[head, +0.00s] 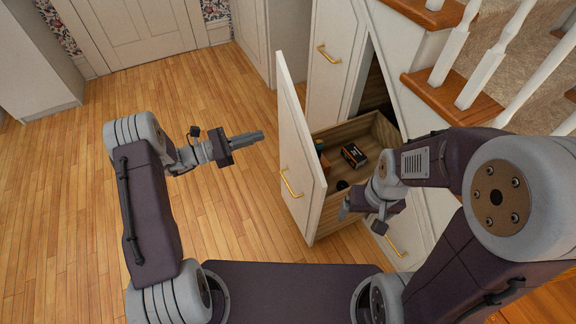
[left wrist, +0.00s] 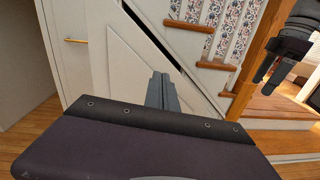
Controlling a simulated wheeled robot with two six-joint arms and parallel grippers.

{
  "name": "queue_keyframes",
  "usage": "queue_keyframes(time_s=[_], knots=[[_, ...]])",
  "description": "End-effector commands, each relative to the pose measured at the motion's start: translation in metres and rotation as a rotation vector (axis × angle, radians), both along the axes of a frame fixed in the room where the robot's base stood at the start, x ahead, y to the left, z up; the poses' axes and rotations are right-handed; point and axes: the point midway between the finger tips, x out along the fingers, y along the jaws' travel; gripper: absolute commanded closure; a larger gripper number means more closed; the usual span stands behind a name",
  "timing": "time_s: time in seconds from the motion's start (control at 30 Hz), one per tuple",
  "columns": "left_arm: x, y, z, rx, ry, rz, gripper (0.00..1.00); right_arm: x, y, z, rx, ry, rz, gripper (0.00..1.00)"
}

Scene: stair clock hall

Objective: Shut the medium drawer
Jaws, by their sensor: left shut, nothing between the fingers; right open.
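The medium drawer (head: 301,160) stands pulled out from under the stairs in the head view. It has a tall white front with a slanted top and a brass handle (head: 290,182). Its wooden box (head: 374,126) holds a dark box with an orange marking (head: 353,155) and small dark items. My left gripper (head: 260,136) is shut and empty, left of the front and apart from it; its fingers also show in the left wrist view (left wrist: 162,90). My right gripper (head: 350,211) is open by the near end of the drawer; whether it touches is unclear.
A closed white panel with a brass handle (head: 328,53) stands beyond the drawer. Another brass handle (head: 395,246) shows on a nearer low panel. Wooden stair treads (head: 450,97) and white balusters rise at the right. The wooden floor (head: 235,210) left of the drawer is clear.

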Motion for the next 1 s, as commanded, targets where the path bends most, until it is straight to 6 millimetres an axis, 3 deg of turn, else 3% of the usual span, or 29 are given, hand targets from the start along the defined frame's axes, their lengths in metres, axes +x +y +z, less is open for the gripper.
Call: queue_keyframes(time_s=[0.03,0.1,0.17,0.33,0.47,1.0], knots=[[-0.004,0.01,-0.051,-0.017,0.038,0.024,1.0,0.0,0.0,-0.033,0.0,-0.001,0.0,0.14],[-0.008,0.018,-0.077,-0.033,0.075,0.049,1.0,0.0,0.0,-0.044,0.0,-0.001,0.0,0.14],[-0.01,0.023,-0.085,-0.038,0.085,0.061,1.0,0.0,0.0,-0.047,0.0,-0.001,0.0,0.14],[-0.009,0.026,-0.082,-0.036,0.085,0.068,1.0,0.0,0.0,-0.044,0.0,-0.002,0.0,0.14],[-0.005,0.016,-0.082,-0.035,0.084,0.065,1.0,0.0,0.0,-0.046,0.0,-0.002,0.0,0.14],[0.044,-0.081,-0.083,-0.033,0.083,0.061,1.0,0.0,0.0,-0.066,0.0,-0.001,0.0,0.14]])
